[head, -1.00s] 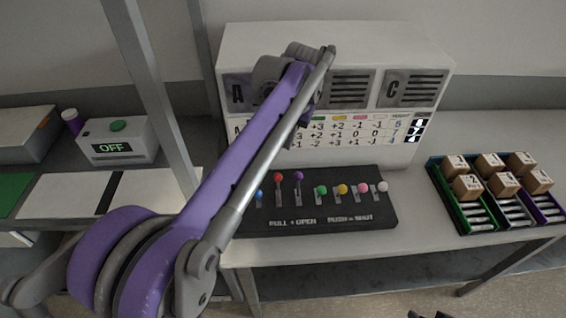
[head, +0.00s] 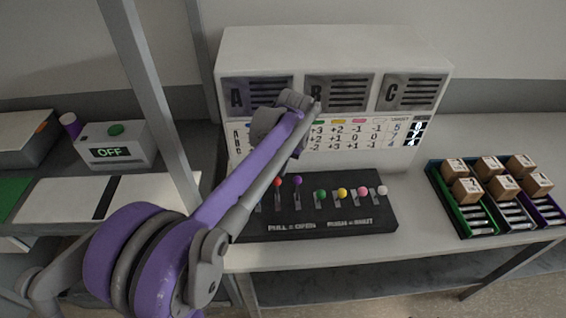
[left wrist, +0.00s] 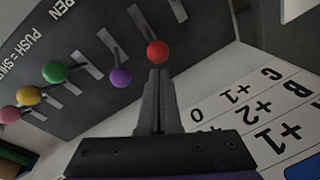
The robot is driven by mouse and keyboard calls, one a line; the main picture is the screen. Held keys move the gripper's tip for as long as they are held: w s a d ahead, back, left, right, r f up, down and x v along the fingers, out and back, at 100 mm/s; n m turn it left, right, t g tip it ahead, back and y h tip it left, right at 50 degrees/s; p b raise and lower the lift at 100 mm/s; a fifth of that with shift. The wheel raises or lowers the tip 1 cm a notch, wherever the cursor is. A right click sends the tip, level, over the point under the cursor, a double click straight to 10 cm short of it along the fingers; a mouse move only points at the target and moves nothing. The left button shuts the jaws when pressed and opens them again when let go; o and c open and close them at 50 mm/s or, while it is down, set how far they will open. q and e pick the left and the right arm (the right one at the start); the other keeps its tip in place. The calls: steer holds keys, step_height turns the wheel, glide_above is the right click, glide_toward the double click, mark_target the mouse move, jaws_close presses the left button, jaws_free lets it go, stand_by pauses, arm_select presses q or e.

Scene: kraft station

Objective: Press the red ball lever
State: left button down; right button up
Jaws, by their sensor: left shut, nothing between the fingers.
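The red ball lever (head: 277,182) stands near the left end of the black lever panel (head: 375,218). It also shows in the left wrist view (left wrist: 158,52), just beyond my left fingertips. My left gripper (left wrist: 159,75) is shut and empty, its fingers pointing at the red ball; I cannot tell whether they touch it. In the head view the forearm (head: 240,180) hides the fingers. The purple ball lever (left wrist: 120,78) is beside the red one. My right gripper is not in view.
Green (head: 320,195), yellow (head: 341,192), pink (head: 363,193) and white (head: 382,190) ball levers continue to the right. A white cabinet (head: 330,50) stands behind the panel. A tray of cardboard boxes (head: 436,192) is at right. A metal post (head: 150,100) rises at left.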

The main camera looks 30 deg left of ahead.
arm_select(q)
steer(key=shift+s, duration=0.1)
stand_by(0.3)
steer(key=shift+s+d+r+t, duration=0.15)
steer(key=shift+s+d+t, duration=0.05)
steer(key=shift+s+t, duration=0.1)
steer(key=shift+s+d+r+t+y, duration=0.1)
steer(key=shift+s+d+t+y, duration=0.1)
steer(key=shift+t+y, duration=0.15)
steer(key=s+d+t+y, duration=0.3)
steer(key=s+t, duration=0.1)
steer(key=s, duration=0.1)
stand_by(0.5)
steer(key=shift+s+r+t, duration=0.1)
steer(key=shift+t, duration=0.15)
steer(key=shift+s+d+r, duration=0.3)
steer(key=shift+s+d, duration=0.15)
steer(key=shift+s, duration=0.1)
